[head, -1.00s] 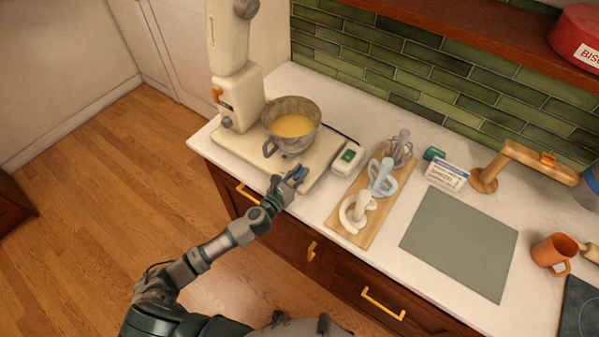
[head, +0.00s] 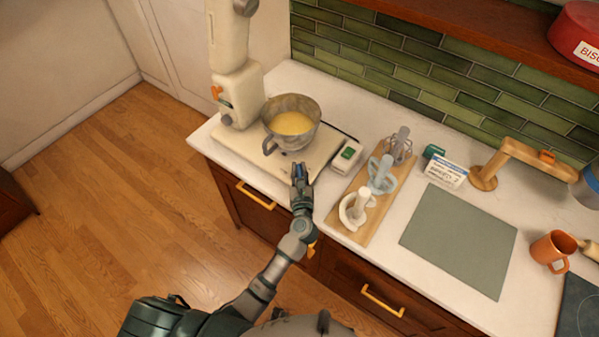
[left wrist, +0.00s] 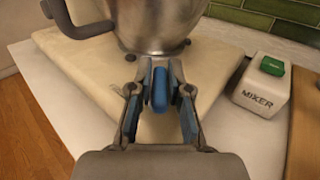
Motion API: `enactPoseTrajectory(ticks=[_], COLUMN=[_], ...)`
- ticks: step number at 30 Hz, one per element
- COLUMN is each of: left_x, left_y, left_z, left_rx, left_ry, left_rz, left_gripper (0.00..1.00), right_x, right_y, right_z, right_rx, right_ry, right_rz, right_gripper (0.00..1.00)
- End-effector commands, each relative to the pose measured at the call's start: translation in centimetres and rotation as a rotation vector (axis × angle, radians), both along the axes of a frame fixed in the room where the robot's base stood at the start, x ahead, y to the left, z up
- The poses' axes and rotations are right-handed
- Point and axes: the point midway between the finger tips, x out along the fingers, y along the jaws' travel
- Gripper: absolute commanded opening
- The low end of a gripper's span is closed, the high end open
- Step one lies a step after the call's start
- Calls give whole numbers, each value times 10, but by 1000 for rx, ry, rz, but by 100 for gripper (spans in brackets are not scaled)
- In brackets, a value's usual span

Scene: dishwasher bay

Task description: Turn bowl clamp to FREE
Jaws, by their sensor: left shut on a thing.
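The metal bowl (head: 291,122) with yellow batter sits on the cream base of the stand mixer (head: 237,95), its handle toward the front left. In the left wrist view the bowl (left wrist: 150,22) rises just beyond my gripper. My left gripper (head: 300,172) is at the front of the mixer base, below the bowl. In the left wrist view the left gripper (left wrist: 160,85) is shut on a blue lever, the bowl clamp (left wrist: 160,90), which stands between its fingers. Any FREE marking is not visible. My right gripper is not in view.
A white switch box (left wrist: 264,88) marked MIXER, with a green button, stands right of the base. A wooden board (head: 365,205) with several mixing attachments lies further right. A grey-green mat (head: 460,240) and an orange mug (head: 553,251) are beyond.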

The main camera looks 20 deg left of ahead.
Motion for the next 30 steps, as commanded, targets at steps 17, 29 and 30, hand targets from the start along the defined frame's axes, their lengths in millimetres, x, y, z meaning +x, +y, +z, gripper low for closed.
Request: enactPoseTrajectory(ticks=[17, 29, 30], left_x=[0, 0, 1], left_y=[-1, -1, -1], left_z=[-2, 0, 0], left_rx=[0, 1, 0], left_ry=[1, -1, -1], left_rz=[225, 233, 233], left_gripper=[0, 0, 0], right_x=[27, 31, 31], right_y=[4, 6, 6], right_z=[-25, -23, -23], right_rx=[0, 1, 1], right_ry=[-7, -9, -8], right_rz=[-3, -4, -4], right_gripper=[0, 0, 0])
